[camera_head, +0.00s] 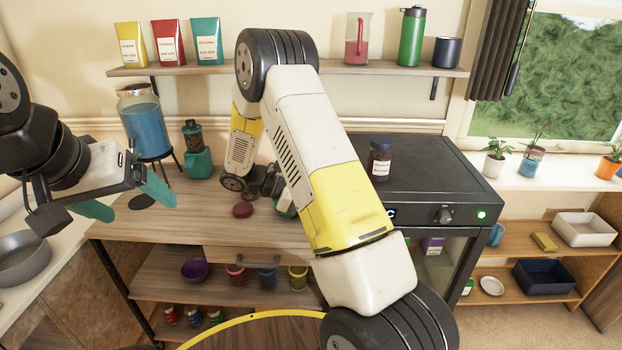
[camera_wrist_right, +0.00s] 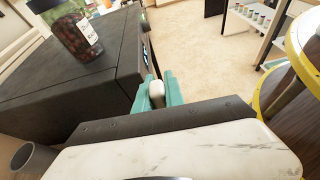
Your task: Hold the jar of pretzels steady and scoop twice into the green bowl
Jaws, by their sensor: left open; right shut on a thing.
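A dark jar (camera_head: 380,158) with a white label stands upright on the black oven top, right of my right arm. Its reddish-brown contents show in the right wrist view (camera_wrist_right: 76,36). My left gripper (camera_head: 139,204) is open and empty at the left, over the counter's left end and well away from the jar. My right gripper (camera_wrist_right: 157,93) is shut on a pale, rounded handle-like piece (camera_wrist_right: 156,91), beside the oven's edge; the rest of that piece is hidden. A green object (camera_head: 286,206) is mostly hidden behind my right arm; I cannot tell if it is the bowl.
A red lid (camera_head: 243,210) lies on the wooden counter (camera_head: 190,222). A blue drink dispenser (camera_head: 145,125) and a teal grinder (camera_head: 197,160) stand at the back left. The oven top (camera_head: 440,180) is clear around the jar. A round yellow-rimmed table (camera_head: 215,333) is in front.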

